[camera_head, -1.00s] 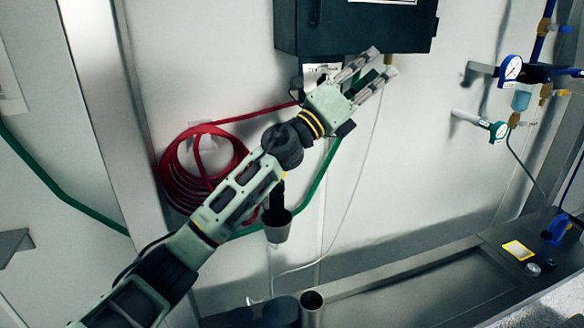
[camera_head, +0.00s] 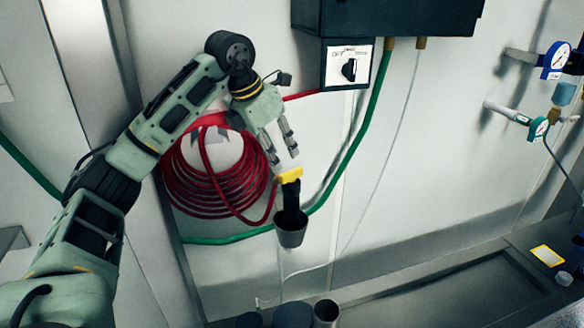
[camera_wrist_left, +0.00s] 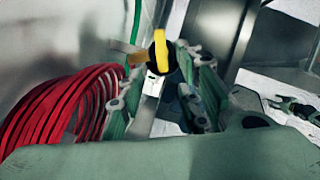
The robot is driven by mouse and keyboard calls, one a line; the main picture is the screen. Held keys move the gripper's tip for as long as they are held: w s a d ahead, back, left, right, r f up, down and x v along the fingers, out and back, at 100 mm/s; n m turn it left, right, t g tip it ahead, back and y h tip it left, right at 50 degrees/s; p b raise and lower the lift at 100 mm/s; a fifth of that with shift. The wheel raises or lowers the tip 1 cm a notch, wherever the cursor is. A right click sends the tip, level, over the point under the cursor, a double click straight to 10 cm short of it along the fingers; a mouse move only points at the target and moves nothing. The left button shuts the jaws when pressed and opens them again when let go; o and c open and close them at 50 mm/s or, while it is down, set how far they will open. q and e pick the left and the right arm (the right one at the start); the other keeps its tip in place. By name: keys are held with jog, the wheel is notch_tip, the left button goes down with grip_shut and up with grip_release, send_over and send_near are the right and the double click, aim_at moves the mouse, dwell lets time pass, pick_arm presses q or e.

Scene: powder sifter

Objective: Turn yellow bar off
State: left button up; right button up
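The yellow bar (camera_head: 291,175) sits on top of a black fitting (camera_head: 291,200) with a grey cup-shaped funnel (camera_head: 291,236) below it. My left gripper (camera_head: 284,161) points down just above the yellow bar, its two fingers apart. In the left wrist view the yellow bar (camera_wrist_left: 161,52) shows beyond and between the open fingers (camera_wrist_left: 158,85), with nothing held. I cannot tell whether a fingertip touches it. My right gripper is not in view.
A coiled red hose (camera_head: 215,180) hangs on the wall beside my left arm. A dark box (camera_head: 385,15) with a switch panel (camera_head: 348,62) is above right, with a green hose (camera_head: 365,125) below. Gauges (camera_head: 556,58) are at far right. A metal trough (camera_head: 430,295) lies below.

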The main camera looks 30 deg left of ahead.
aim_at(288, 173)
pick_arm(q)
jog(key=p+x, duration=0.1)
jog(key=x, duration=0.6)
jog(key=shift+d+p, duration=0.15)
jog(key=shift+p, duration=0.15)
jog(key=shift+c, duration=0.4)
grip_shut()
